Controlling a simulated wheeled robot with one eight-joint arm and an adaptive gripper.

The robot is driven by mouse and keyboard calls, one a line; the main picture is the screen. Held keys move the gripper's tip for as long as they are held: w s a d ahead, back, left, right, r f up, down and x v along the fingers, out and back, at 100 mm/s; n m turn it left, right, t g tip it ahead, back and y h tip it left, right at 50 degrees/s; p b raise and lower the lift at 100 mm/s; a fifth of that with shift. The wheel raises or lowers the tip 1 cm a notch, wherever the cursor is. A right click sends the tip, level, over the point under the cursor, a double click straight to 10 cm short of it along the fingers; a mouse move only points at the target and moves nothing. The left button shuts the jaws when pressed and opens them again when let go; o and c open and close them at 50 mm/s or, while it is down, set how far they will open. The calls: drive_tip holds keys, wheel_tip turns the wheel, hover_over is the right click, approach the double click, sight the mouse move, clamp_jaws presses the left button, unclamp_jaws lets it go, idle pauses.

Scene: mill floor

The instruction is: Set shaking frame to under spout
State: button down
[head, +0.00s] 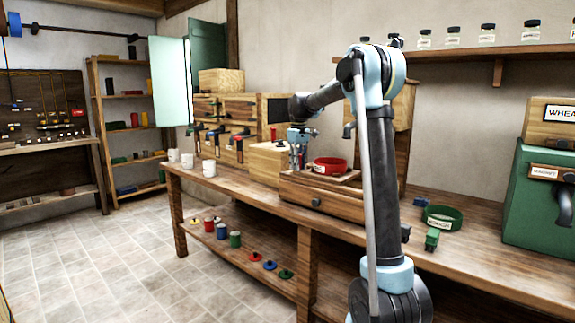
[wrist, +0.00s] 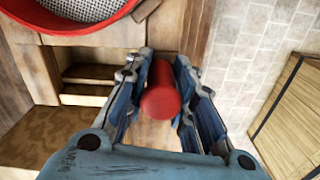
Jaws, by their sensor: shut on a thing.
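My gripper (head: 298,157) is shut on a red cylindrical handle (wrist: 160,97), which lies between its fingers in the wrist view. The handle is hidden behind the fingers in the head view. Beside the gripper, a wooden frame (head: 347,178) on a low drawer box carries a round red sieve (head: 330,171). The sieve's rim also shows at the top left of the wrist view (wrist: 75,30). I cannot see where the handle joins the frame. A wooden hopper (head: 402,115) hangs on the wall, partly behind my arm; its spout cannot be made out clearly.
A wooden box (head: 268,164) stands close left of my gripper. White cups (head: 208,173) stand at the bench's left end. A green sieve (head: 443,217) and a green chest (head: 545,208) are on the right. Jars line the shelf (head: 480,53) above.

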sight(312, 169)
drive_tip(key=s+d, duration=0.1)
drive_tip(key=d, duration=0.1)
drive_tip(key=s+d, duration=0.3)
drive_tip(key=shift+d, duration=0.35)
drive_tip(key=c, duration=1.4)
unclamp_jaws()
drive_tip(key=shift+d, duration=0.15)
drive_tip(key=shift+a+r, duration=0.2)
drive_tip(key=shift+r, duration=0.05)
wheel_tip(312, 169, up, 12)
drive_tip(key=shift+f, duration=0.25)
